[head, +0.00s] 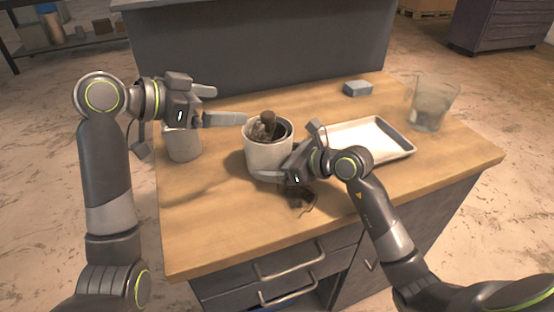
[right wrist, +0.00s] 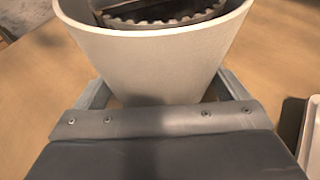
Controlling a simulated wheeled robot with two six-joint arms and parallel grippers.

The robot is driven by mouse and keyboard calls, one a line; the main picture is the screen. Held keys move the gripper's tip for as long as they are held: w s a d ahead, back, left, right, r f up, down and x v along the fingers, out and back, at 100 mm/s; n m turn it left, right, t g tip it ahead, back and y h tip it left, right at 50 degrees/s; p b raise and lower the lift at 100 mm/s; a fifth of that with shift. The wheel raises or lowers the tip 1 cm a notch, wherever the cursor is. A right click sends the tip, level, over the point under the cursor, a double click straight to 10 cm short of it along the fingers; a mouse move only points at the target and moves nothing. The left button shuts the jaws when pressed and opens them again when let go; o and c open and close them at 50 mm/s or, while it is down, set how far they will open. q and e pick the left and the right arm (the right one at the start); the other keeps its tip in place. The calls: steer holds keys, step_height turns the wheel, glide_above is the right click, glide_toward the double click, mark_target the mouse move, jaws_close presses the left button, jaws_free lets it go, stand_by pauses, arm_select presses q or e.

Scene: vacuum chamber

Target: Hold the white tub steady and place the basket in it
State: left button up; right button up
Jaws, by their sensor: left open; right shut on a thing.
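The white tub (head: 268,156) stands upright on the wooden table, and its wall fills the top of the right wrist view (right wrist: 150,62). My right gripper (head: 285,171) is shut on the tub low on its wall, with a finger on each side in the right wrist view. The basket (head: 262,131) appears to be inside the tub, dark with a brown knob-like part on top. In the right wrist view a toothed metal rim (right wrist: 165,20) shows inside the tub mouth. Whether it is fully seated I cannot tell. My left gripper (head: 226,105) is open and empty, above and left of the tub.
A grey-white cup (head: 183,146) stands below my left gripper. The front left of the wooden table (head: 205,235) is free.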

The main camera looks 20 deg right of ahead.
steer(key=o, duration=0.7)
steer(key=shift+v, duration=6)
